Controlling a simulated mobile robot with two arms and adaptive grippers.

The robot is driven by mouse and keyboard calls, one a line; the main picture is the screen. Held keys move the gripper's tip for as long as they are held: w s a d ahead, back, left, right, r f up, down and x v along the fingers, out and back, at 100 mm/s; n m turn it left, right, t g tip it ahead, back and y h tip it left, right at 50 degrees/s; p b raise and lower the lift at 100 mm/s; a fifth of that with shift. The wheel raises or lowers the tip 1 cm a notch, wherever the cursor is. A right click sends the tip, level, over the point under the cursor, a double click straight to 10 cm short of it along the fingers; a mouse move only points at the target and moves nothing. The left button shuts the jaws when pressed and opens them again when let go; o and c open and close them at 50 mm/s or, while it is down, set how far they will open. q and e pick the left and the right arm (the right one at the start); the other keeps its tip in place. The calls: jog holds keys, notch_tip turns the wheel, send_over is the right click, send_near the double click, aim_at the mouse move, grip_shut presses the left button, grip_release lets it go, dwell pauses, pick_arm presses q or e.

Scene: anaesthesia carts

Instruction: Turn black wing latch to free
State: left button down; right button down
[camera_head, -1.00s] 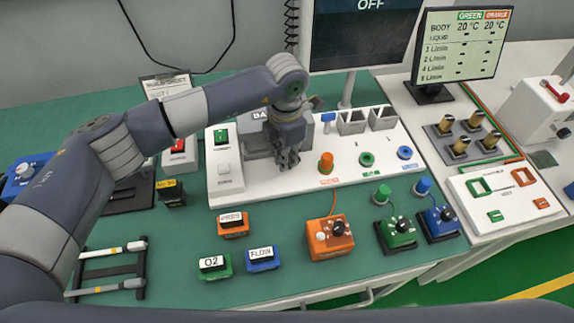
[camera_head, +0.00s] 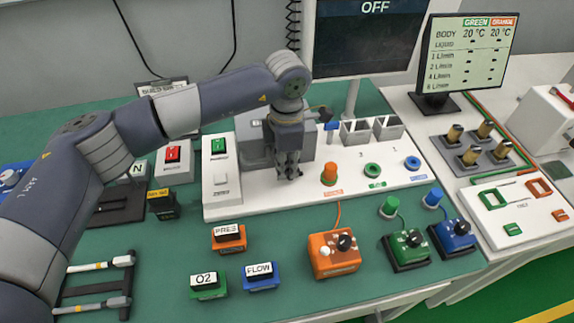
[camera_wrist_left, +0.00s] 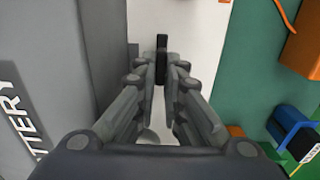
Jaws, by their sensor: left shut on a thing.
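The black wing latch (camera_wrist_left: 161,58) stands upright between the fingertips of my left gripper (camera_wrist_left: 162,72) in the left wrist view. The fingers are closed on it, with its top end showing beyond the tips. In the head view my left gripper (camera_head: 289,174) points down at the white panel, in front of the grey battery box (camera_head: 252,146). The fingers hide the latch there. The battery box also fills the left side of the wrist view (camera_wrist_left: 45,50). My right gripper is in neither view.
The white panel (camera_head: 330,188) carries an orange knob (camera_head: 329,172), green and blue rings, and grey square sockets (camera_head: 355,131). Orange (camera_head: 333,253), green (camera_head: 407,247) and blue (camera_head: 454,235) knob boxes stand in front. A screen reading OFF (camera_head: 366,40) stands behind.

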aim_at(287, 169)
pick_arm(q)
jog(key=shift+w+r, duration=0.1)
jog(key=c, duration=2)
grip_release()
jog(key=shift+r, duration=0.1)
notch_tip(287, 169, up, 12)
